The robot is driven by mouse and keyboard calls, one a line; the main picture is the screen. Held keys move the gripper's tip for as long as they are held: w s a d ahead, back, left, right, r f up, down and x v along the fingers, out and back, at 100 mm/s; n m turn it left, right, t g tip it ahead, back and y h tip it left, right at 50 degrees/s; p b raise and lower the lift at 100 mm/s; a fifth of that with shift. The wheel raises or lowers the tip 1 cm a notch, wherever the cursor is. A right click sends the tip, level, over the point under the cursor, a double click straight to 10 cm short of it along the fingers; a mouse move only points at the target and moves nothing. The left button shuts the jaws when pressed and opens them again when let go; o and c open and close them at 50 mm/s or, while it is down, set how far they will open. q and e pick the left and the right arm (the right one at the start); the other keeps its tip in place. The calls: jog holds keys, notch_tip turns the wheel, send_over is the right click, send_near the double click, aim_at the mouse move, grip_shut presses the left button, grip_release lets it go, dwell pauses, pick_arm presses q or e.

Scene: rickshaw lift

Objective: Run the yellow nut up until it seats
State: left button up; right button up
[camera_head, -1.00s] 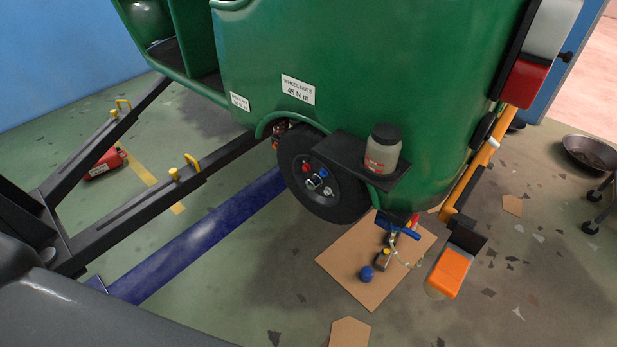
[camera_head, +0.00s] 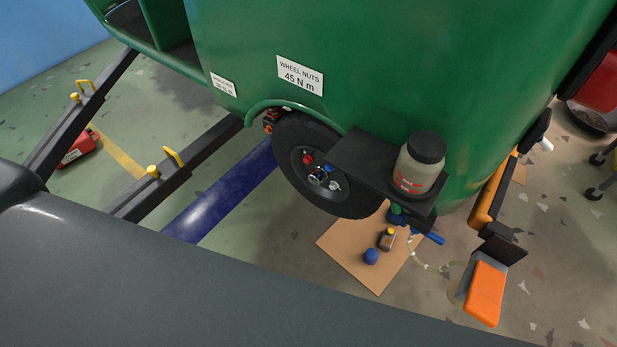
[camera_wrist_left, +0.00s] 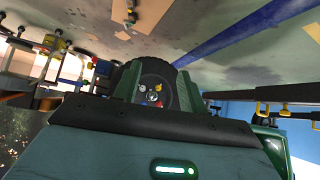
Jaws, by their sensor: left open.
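The wheel (camera_head: 296,187) with its black tyre stands under the green rickshaw body. Its hub carries a red nut (camera_head: 307,159), a blue nut (camera_head: 324,168) and bright metal parts. I cannot make out the yellow nut in the head view. In the left wrist view a small yellow spot, likely the yellow nut (camera_wrist_left: 158,87), shows on the hub near a red one. My left gripper (camera_wrist_left: 158,88) is open, and the wheel shows between its two fingers, some way beyond them. Neither gripper is in the head view.
A black shelf (camera_head: 362,160) beside the wheel holds a dark-lidded jar (camera_head: 421,164). Black lift arms (camera_head: 190,177) reach in from the left.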

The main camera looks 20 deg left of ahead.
pick_arm(q)
jog(key=w+f+t+h+b, duration=0.1)
jog(key=w+f+t+b, duration=0.1)
jog(key=w+f+b, duration=0.8)
pick_arm(e)
jog(key=s+f+g+p, duration=0.1)
jog(key=s+f, duration=0.3)
jog(key=f, duration=0.2)
jog(key=s+f+g, duration=0.1)
jog(key=s+f, duration=0.2)
jog(key=f, duration=0.3)
pick_arm(q)
jog(key=shift+w+d+r+n+t+h+b, duration=0.25)
jog(key=shift+w+r+t+h+b, duration=0.55)
jog(key=shift+w+b, duration=3.3)
jog(key=shift+w+d+r+t+h+b, duration=0.35)
jog(key=shift+w+t+b, duration=0.75)
jog(key=shift+w, duration=6.15)
jog(key=shift+w+d+r+n+t+h+b, duration=0.15)
jog(key=shift+w+d+r+t+h+b, duration=0.7)
jog(key=shift+w+b, duration=3.2)
pick_arm(e)
notch_tip(320, 180, down, 12)
jog(key=w+p, duration=0.1)
jog(key=p, duration=0.2)
jog(key=shift+d+f+g, duration=0.15)
jog(key=shift+d+g, duration=0.15)
jog(key=shift+d, duration=0.15)
